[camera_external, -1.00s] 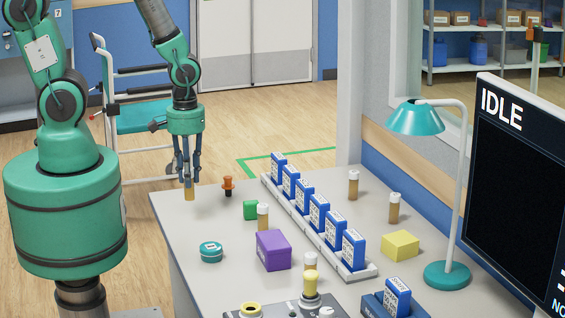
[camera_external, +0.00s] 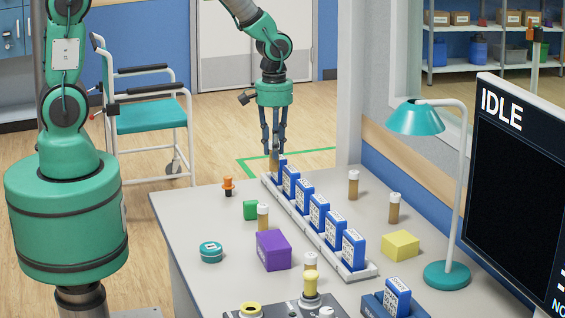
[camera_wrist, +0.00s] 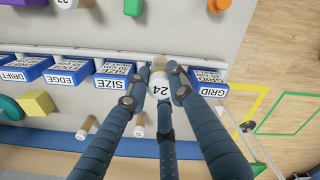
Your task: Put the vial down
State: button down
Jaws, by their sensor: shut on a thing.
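My gripper (camera_external: 274,150) is shut on a vial (camera_external: 274,164), an amber tube that hangs upright between the fingers. In the wrist view its white cap, marked 24 (camera_wrist: 159,87), sits between the dark fingers of my gripper (camera_wrist: 156,92). The vial is at the far end of the row of blue blocks (camera_external: 319,211) in a long pale rack (camera_external: 308,228). In the wrist view it is between the blocks marked SIZE (camera_wrist: 112,82) and GRID (camera_wrist: 206,82). I cannot tell whether its bottom touches anything.
Other white-capped vials stand right of the rack (camera_external: 353,186) (camera_external: 395,208) and left of it (camera_external: 263,217). A purple box (camera_external: 272,251), green block (camera_external: 250,210), orange item (camera_external: 228,186) and teal tin (camera_external: 210,252) are on the left. The table's far-left corner (camera_external: 175,203) is bare.

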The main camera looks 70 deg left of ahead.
jog(key=w+a, duration=0.5)
jog(key=w, duration=0.6)
jog(key=w+a+n+b, duration=0.1)
jog(key=w+a, duration=0.4)
jog(key=w, duration=0.6)
jog(key=shift+w+b, duration=0.25)
jog(key=shift+b, duration=0.05)
jog(key=shift+f+b, duration=0.6)
jog(key=shift+f, duration=1.95)
jog(key=shift+f, duration=0.1)
jog(key=shift+f+b, duration=0.65)
jog(key=shift+f, duration=1.75)
jog(key=shift+f, duration=0.1)
jog(key=c, duration=1.5)
grip_release()
